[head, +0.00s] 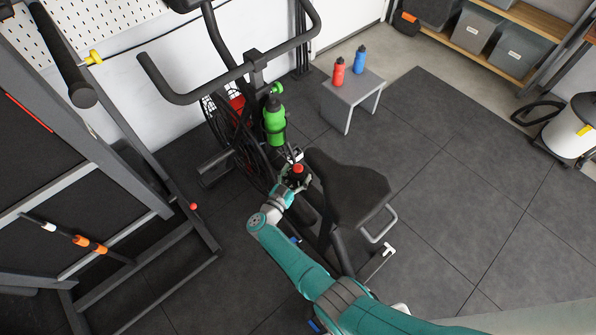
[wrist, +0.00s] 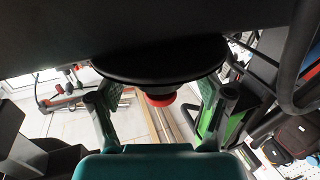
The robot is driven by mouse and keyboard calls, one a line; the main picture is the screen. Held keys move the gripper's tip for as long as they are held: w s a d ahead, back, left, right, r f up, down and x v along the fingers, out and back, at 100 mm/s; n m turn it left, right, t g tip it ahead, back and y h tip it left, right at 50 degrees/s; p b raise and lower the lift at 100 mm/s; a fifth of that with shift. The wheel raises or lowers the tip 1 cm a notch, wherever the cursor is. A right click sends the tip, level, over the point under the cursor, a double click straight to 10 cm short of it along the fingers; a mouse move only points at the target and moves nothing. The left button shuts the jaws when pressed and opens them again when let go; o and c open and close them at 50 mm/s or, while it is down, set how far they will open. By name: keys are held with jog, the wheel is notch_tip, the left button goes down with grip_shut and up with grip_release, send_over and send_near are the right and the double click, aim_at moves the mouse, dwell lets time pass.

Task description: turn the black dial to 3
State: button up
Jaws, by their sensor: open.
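The black dial (wrist: 150,66) shows in the wrist view as a wide dark disc with a red part (wrist: 160,98) at its lower middle. In the head view a small red cap (head: 298,168) on a black body shows at my gripper (head: 296,172), in front of the bike seat. My gripper (wrist: 162,92) is open, with one finger on each side of the disc's lower part. I cannot tell whether the fingers touch it. No numbers or pointer can be read, so the dial's setting is hidden.
The exercise bike's black seat (head: 347,187) is close on the right of my gripper. A green bottle (head: 275,122) and the handlebar (head: 232,72) are beyond it. A grey stool (head: 350,92) with two bottles stands behind.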

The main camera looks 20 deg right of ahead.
jog(key=v, duration=1)
jog(key=shift+s+a, duration=0.25)
